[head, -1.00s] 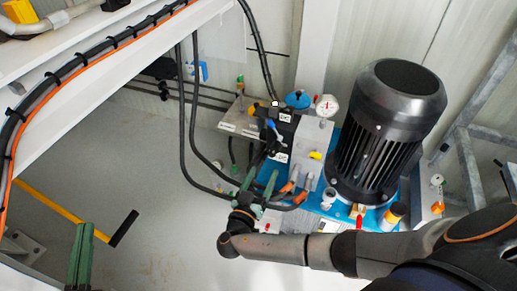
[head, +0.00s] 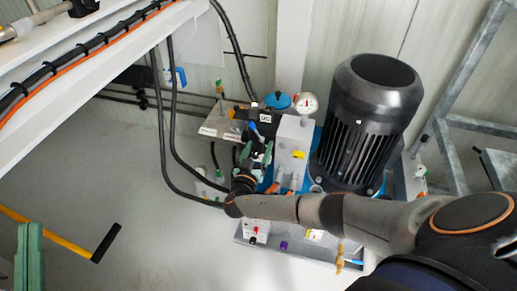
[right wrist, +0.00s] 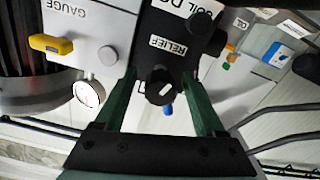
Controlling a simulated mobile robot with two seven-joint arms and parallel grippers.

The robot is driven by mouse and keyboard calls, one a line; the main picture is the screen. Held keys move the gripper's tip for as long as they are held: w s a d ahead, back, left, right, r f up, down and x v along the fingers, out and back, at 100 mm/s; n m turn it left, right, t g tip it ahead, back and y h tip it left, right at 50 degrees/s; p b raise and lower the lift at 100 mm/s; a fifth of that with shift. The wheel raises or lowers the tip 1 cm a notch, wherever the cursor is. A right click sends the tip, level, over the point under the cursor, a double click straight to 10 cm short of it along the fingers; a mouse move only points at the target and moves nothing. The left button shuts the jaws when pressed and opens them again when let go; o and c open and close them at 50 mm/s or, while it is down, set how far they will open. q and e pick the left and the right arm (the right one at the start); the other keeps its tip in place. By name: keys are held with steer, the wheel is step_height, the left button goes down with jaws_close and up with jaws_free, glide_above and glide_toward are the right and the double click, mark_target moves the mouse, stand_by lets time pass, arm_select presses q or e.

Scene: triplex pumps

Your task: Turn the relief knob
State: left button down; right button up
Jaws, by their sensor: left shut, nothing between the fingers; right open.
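The relief knob (right wrist: 160,88) is a black round knob with a white mark, under a "RELIEF" label on a black block (right wrist: 178,35) in the right wrist view. My right gripper (right wrist: 160,80) is open, with one green finger on each side of the knob. Contact with the knob cannot be told. In the head view my right gripper (head: 257,153) is at the front of the pump unit, and it and my arm hide the knob. My left gripper (head: 30,238) is shut and empty at the lower left, far from the unit.
A black motor (head: 370,110) stands right of the block. A pressure gauge (head: 304,103) and a yellow lever (right wrist: 50,43) are beside it. Black hoses (head: 167,120) hang left of my right gripper. A white beam with cables (head: 100,50) crosses the upper left. Grey floor lies open below.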

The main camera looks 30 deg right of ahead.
steer(key=shift+c, duration=0.4)
jaws_close()
arm_select(q)
steer(key=shift+h, duration=0.3)
arm_select(e)
steer(key=shift+n, duration=0.4)
steer(key=shift+n, duration=1.3)
steer(key=n, duration=0.2)
steer(key=shift+n+b, duration=0.35)
steer(key=shift+n, duration=0.05)
steer(key=shift+s+n, duration=0.1)
steer(key=shift+n, duration=1.9)
arm_select(q)
steer(key=shift+s+d+r+m+h, duration=0.15)
steer(key=shift+s+r+m+h, duration=0.4)
steer(key=shift+r, duration=0.4)
arm_select(e)
steer(key=shift+n, duration=0.9)
